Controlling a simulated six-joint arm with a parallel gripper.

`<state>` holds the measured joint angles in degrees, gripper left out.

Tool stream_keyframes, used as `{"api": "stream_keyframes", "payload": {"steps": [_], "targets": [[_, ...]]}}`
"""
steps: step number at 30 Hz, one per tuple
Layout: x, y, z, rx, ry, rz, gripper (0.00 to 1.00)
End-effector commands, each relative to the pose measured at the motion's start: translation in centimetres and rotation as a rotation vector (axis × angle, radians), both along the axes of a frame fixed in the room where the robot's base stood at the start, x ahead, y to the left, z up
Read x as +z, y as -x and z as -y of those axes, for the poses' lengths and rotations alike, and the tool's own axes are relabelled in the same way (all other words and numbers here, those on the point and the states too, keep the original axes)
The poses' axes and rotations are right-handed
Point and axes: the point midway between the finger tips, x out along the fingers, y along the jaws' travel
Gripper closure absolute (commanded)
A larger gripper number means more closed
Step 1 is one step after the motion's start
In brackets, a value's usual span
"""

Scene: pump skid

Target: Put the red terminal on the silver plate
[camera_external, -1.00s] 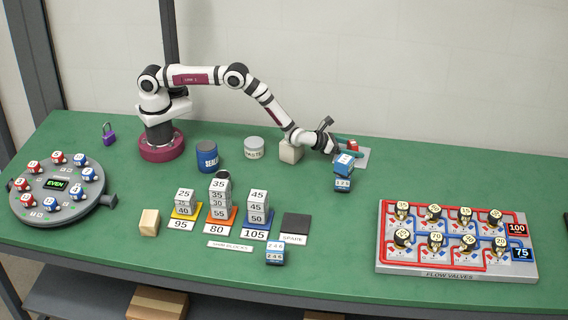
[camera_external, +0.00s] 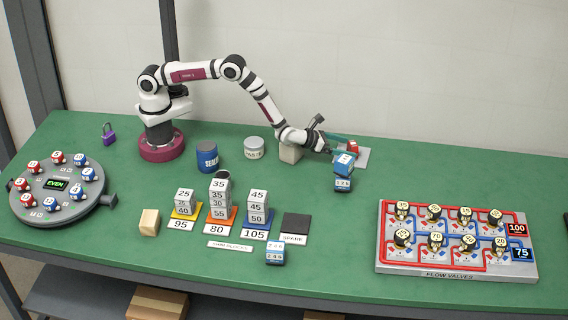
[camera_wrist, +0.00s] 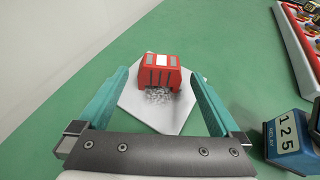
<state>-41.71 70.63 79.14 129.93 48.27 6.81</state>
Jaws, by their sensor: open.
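The red terminal (camera_wrist: 159,72) sits on the silver plate (camera_wrist: 140,110), near the plate's far edge in the wrist view. In the outside view the red terminal (camera_external: 353,147) and the silver plate (camera_external: 363,158) show just right of my gripper (camera_external: 344,141). My gripper, with its teal fingers, also shows in the wrist view (camera_wrist: 160,95). It is open, one finger to each side of the terminal, with visible gaps between them. The fingers do not touch the terminal. A dark speckled patch shows at the terminal's near side.
Blue relay blocks (camera_external: 343,172) stand just in front of the plate; one, marked 125 (camera_wrist: 287,135), is close to the right finger. A beige block (camera_external: 290,152) stands under my wrist. The flow valves board (camera_external: 456,240) lies to the right. Green table is free behind the plate.

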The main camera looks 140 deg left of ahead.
Motion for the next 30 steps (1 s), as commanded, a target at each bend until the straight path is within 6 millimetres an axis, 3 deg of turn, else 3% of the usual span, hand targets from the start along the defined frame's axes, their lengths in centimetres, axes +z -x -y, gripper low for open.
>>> {"api": "stream_keyframes", "payload": {"steps": [2,9,17,20,23,25,27,29,30], "targets": [[1.0,0.5,1.4,-0.002,-0.001,0.001,0.00],[6.2,0.4,1.1,0.000,-0.002,0.003,0.00],[7.7,0.4,1.2,0.002,-0.001,0.004,0.00],[11.2,0.4,2.6,0.068,0.007,0.080,0.00],[18.5,2.0,7.4,0.255,0.059,0.270,0.00],[22.8,5.4,12.8,0.432,0.152,0.423,0.00],[24.9,10.0,19.2,0.617,0.288,0.547,0.00],[25.1,14.6,25.2,0.775,0.438,0.617,0.00],[24.6,17.6,29.3,0.874,0.547,0.639,0.00]]}}
